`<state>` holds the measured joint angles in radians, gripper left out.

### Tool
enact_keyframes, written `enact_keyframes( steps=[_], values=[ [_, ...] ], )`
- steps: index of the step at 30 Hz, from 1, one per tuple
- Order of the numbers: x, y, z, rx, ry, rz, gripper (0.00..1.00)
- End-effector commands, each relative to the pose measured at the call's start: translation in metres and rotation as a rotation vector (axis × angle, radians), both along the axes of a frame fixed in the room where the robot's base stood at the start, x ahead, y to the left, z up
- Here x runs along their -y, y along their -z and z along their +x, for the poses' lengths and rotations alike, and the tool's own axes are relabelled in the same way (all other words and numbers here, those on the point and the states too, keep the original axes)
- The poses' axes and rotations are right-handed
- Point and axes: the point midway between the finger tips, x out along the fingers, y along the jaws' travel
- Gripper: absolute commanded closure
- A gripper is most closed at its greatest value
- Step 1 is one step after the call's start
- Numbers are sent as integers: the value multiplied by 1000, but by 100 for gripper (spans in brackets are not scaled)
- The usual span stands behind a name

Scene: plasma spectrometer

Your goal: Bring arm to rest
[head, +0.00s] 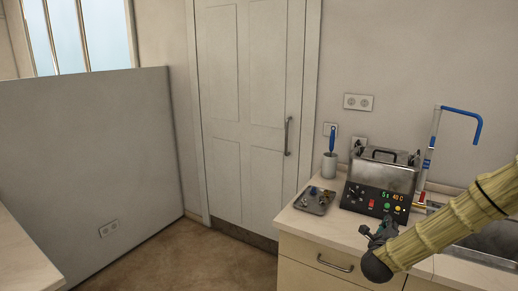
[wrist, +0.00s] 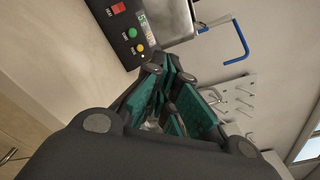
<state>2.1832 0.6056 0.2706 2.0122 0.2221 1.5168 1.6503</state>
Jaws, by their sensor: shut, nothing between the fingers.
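The gripper is shut with nothing between the fingers. My arm, in a beige ribbed sleeve, reaches in from the right edge and hides part of the counter and sink.
A steel-topped device (head: 372,198) with a lit display and buttons stands on the counter (head: 318,229). A small tray (head: 315,200) and a cup with a blue-handled tool (head: 329,165) are to its left. A blue-tipped pipe (head: 460,111) rises behind. Floor on the left is clear.

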Motion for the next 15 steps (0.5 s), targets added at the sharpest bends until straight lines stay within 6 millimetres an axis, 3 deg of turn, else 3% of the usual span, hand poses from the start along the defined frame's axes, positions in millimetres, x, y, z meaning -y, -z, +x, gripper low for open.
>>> enact_keyframes(
  steps=[8,15],
  values=[
    [-68,114,-33,-367,-230,-242,100],
    [-127,223,-98,-717,-515,-512,100]
  ],
)
